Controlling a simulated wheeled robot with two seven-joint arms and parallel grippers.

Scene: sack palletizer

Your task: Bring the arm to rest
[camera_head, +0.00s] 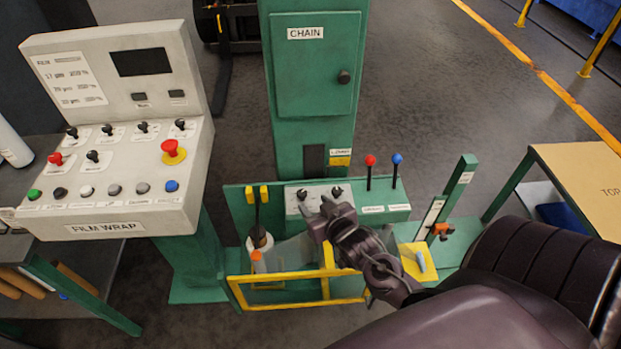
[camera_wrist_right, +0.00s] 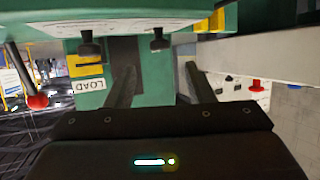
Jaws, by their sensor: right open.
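My right arm (camera_head: 490,290) reaches in from the lower right, dark and bent at the wrist. My right gripper (camera_head: 335,212) is over the front of the green machine, close to the grey switch panel (camera_head: 296,199) with its black knobs. In the right wrist view its two dark fingers (camera_wrist_right: 158,80) stand apart with nothing between them. Two black knobs show just beyond the fingertips; I cannot tell whether a finger touches one. The gripper hides part of the panel. My left gripper is not in view.
A red-knobbed lever (camera_head: 370,161) and a blue-knobbed lever (camera_head: 397,159) stand right of the gripper. A yellow frame (camera_head: 290,304) lies below. The FILM WRAP console (camera_head: 110,160) is at left. The green CHAIN column (camera_head: 316,90) rises behind. A table (camera_head: 585,185) stands at right.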

